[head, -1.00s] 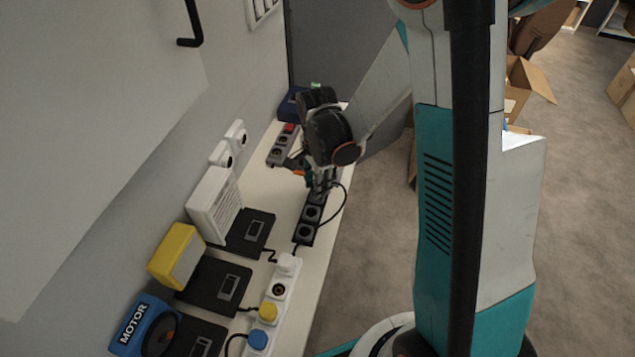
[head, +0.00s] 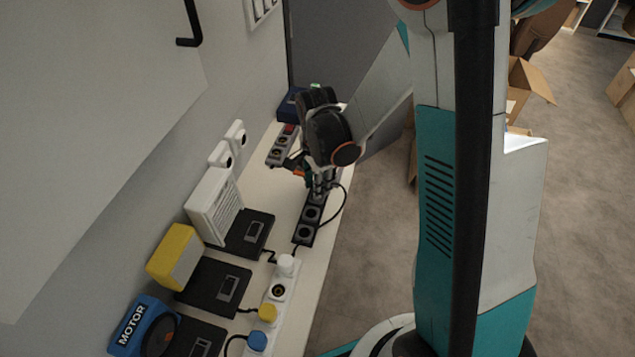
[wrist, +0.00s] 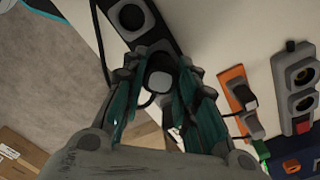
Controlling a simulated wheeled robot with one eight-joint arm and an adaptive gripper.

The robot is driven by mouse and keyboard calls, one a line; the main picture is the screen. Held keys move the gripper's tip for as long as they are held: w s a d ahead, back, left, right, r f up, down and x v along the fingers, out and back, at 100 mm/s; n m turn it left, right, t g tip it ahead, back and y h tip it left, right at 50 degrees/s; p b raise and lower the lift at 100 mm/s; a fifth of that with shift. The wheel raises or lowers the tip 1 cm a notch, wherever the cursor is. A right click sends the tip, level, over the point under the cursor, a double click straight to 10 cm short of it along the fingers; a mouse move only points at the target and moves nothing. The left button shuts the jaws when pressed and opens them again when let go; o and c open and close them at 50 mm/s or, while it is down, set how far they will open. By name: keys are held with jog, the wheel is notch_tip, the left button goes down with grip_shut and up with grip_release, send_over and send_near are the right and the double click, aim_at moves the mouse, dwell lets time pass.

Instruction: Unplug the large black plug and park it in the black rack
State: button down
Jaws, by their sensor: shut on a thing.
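My gripper (wrist: 160,88) is shut on the large black plug (wrist: 160,78), whose back end shows between the green-lined fingers in the wrist view. The black rack (wrist: 136,22), a strip with round sockets, runs just beyond the fingers. In the head view my gripper (head: 320,188) is low over the far part of the black rack (head: 299,243). Two empty sockets show on the rack's near part. The plug is mostly hidden by my gripper there. I cannot tell whether it is seated in a rack socket. A black cable loops right of the rack.
A grey strip with a red switch (head: 281,149) lies behind my gripper. An orange item (wrist: 236,86) lies beside it in the wrist view. A white strip (head: 270,308) with white, yellow and blue plugs stands nearer. Black adapters and wall boxes line the left.

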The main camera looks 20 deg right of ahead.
jog(key=shift+f+b, duration=0.65)
jog(key=shift+b, duration=0.15)
dwell(1.1)
jog(key=c, duration=1.2)
grip_release()
jog(key=shift+r, duration=0.1)
notch_tip(320, 180, up, 12)
jog(key=shift+f, duration=0.1)
